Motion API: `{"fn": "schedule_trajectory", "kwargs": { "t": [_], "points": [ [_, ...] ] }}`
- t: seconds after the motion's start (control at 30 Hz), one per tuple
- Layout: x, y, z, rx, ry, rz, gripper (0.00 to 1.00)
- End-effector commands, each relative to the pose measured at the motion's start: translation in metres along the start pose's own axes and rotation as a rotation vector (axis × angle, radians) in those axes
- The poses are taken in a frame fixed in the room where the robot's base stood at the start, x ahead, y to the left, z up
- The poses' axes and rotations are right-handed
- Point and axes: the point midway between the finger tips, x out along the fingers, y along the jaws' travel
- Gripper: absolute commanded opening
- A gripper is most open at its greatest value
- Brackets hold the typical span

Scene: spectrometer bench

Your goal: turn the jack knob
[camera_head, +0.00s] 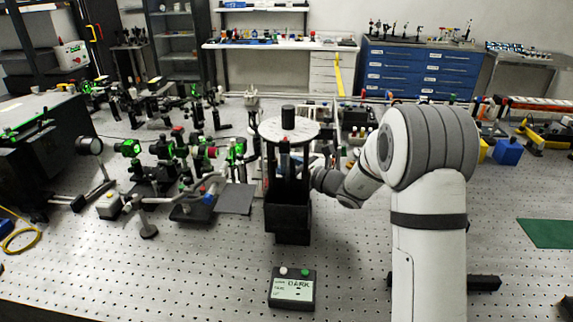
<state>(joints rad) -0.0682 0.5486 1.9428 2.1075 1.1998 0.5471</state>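The jack (288,225) stands on the optical bench in the centre of the head view. It has a black base, dark uprights and a round pale top plate (272,130) bearing a black cylinder (288,117). My arm comes in from the right, and its wrist is close beside the jack's uprights at mid height. My gripper is at or behind the uprights; its fingers cannot be made out. I cannot make out the jack knob, nor whether the gripper touches it.
A small box labelled DARK (292,290), with buttons, sits in front of the jack. Optical mounts (165,150) crowd the bench on the left. A green mat (547,233) lies at the right. The bench's front left is mostly clear.

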Motion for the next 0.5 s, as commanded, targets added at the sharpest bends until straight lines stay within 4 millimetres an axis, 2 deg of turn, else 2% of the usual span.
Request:
{"fn": "schedule_trajectory", "kwargs": {
  "t": [0.13,0.23,0.5],
  "points": [
    [0.0,0.0,0.002,-0.001,-0.001,-0.001,0.45],
    [0.0,0.0,0.01,-0.002,-0.001,-0.001,0.45],
    [0.0,0.0,0.062,-0.004,-0.003,0.0,0.45]
  ]
}}
